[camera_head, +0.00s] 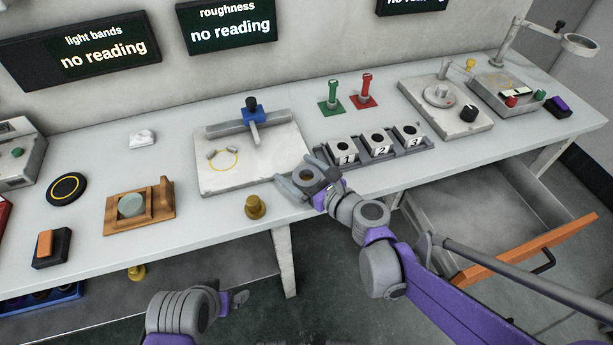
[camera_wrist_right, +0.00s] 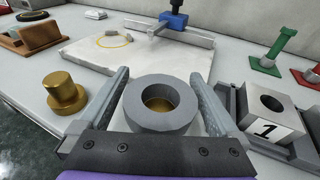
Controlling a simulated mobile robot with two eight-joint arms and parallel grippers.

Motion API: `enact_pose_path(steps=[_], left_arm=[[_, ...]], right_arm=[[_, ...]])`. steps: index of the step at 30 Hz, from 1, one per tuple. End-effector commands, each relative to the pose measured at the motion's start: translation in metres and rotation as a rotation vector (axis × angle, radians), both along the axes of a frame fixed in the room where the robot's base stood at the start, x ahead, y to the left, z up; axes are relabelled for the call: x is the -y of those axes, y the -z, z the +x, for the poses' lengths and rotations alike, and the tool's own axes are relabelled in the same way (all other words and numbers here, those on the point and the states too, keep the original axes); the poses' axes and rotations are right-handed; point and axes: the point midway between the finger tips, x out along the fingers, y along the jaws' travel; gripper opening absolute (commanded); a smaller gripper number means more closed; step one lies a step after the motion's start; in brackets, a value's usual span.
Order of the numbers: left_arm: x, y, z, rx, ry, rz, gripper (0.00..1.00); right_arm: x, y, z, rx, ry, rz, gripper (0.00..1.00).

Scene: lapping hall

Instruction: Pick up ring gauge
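The ring gauge (camera_head: 307,176) is a thick grey ring near the bench's front edge, beside the front right corner of the pale plate. In the right wrist view the ring gauge (camera_wrist_right: 137,108) lies flat between my right gripper's fingers, its hole facing up and brass-coloured inside. My right gripper (camera_head: 308,178) has its fingers apart, one on each side of the ring; they look very close to it, and contact is not clear. My left gripper (camera_head: 235,300) hangs low in front of the bench, away from the ring; its fingers are hard to make out.
A brass plug (camera_head: 255,207) stands left of the ring gauge. The pale plate (camera_head: 225,178) with a blue-headed fixture (camera_head: 252,106) lies behind. A rack with numbered blocks (camera_head: 345,152) is close on the right. An open drawer (camera_head: 480,215) juts out at the right.

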Motion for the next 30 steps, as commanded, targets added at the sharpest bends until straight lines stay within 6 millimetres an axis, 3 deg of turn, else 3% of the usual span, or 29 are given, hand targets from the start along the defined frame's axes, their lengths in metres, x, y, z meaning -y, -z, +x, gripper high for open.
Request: enact_pose_path(steps=[2, 12, 21, 30], left_arm=[[0.0, 0.0, 0.0, 0.0, 0.0, 0.0, 1.0], [0.0, 0.0, 0.0, 0.0, 0.0, 0.0, 1.0], [0.0, -0.003, 0.0, 0.001, 0.0, 0.0, 1.0], [0.0, -0.025, -0.001, 0.009, 0.0, 0.0, 1.0]], right_arm=[[0.0, 0.0, 0.0, 0.0, 0.0, 0.0, 0.82], [0.0, 0.0, 0.0, 0.0, 0.0, 0.0, 0.21], [0.0, -0.006, -0.001, 0.0, 0.0, 0.0, 0.2], [0.0, -0.064, -0.001, 0.001, 0.0, 0.0, 0.2]])
